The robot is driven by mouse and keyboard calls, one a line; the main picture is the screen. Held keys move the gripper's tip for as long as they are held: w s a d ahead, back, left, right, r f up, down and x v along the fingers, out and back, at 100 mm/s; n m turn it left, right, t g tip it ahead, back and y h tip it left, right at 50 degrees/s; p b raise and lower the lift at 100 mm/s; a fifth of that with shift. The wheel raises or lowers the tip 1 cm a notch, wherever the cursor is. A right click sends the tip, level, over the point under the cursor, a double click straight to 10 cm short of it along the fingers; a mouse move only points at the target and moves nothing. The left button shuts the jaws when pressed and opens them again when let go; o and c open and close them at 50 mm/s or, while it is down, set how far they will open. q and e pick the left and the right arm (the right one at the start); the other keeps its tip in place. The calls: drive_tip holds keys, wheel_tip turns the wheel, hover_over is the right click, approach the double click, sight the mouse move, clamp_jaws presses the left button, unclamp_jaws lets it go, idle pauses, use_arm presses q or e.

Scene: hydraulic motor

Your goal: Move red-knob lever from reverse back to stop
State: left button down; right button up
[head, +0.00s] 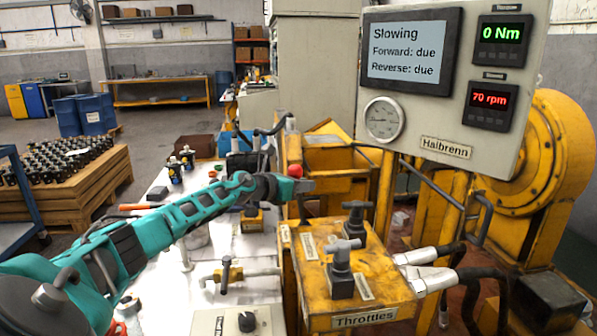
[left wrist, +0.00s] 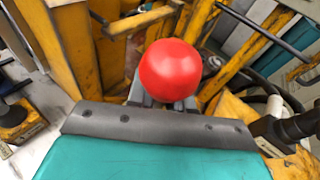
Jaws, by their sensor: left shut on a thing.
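The lever's red knob (head: 295,171) shows in the head view at the end of my teal left arm, above the yellow throttle box. My left gripper (head: 290,186) is shut on the lever right at the knob. In the left wrist view the red knob (left wrist: 170,70) sits large between the fingertips, which are mostly hidden behind it. The lever's shaft (head: 302,208) runs down from the knob to the yellow machine and is partly covered. The display (head: 408,50) reads "Slowing, Forward: due, Reverse: due". My right gripper is not in view.
The gauge panel (head: 446,148) reads 0 Nm and 70 rpm. A white table (head: 180,290) with small fittings lies under the left arm.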

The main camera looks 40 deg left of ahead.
use_arm(q)
drive_tip(key=p, duration=0.2)
drive_tip(key=w+d+g+p, duration=0.1)
drive_tip(key=p, duration=0.1)
drive_tip(key=shift+w+d+m+p, duration=0.1)
drive_tip(key=shift+w+m+p, duration=0.15)
drive_tip(key=shift+m+p, duration=0.05)
drive_tip(key=c, duration=1.1)
unclamp_jaws()
drive_tip(key=shift+s, duration=0.1)
